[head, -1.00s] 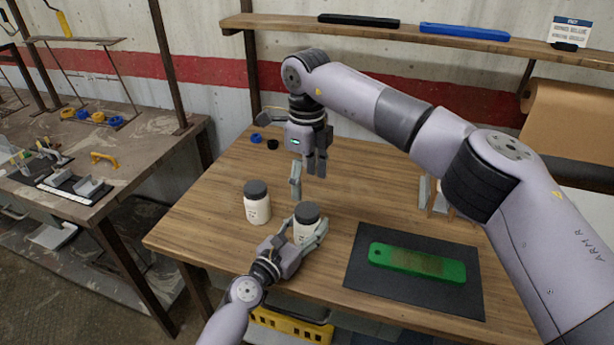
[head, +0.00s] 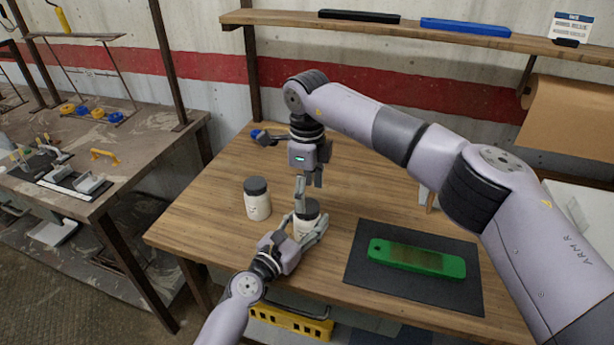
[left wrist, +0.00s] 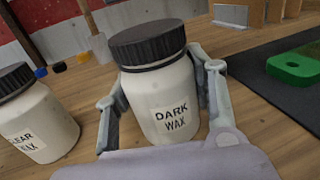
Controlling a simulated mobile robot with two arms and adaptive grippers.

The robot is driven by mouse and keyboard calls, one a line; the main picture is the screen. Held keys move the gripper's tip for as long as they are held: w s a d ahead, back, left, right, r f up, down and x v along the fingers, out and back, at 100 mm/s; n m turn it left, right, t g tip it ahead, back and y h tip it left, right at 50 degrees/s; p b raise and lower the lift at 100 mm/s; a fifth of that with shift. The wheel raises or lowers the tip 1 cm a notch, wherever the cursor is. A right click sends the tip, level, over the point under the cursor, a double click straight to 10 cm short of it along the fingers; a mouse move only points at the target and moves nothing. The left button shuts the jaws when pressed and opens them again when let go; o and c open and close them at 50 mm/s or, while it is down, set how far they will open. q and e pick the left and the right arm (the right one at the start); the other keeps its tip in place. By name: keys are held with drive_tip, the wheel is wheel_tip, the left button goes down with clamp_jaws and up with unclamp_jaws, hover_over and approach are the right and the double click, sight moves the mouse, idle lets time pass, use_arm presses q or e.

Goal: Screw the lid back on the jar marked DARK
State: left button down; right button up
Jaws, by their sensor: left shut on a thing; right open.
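The DARK jar (left wrist: 170,105) is a white jar marked DARK WAX, upright on the bench, with a dark ribbed lid (left wrist: 147,44) on top. I cannot tell how tightly the lid sits. My left gripper (head: 308,232) is shut around the jar's body; its fingers show on both sides in the left wrist view. In the head view the fingers partly cover the jar. My right gripper (head: 308,192) is open, pointing down just above the lid, with one finger close to it. I cannot tell whether it touches. It is not seen in the left wrist view.
A second white jar (head: 257,205), marked CLEAR (left wrist: 38,125) with its dark lid on, stands just left. A green block (head: 416,258) lies on a dark mat (head: 370,285) at right. A shelf (head: 380,27) runs behind.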

sight(307, 206)
drive_tip(key=shift+f, duration=1.7)
drive_tip(key=shift+c, duration=0.4)
drive_tip(key=c, duration=1.1)
drive_tip(key=m, duration=0.5)
drive_tip(key=o, duration=1.3)
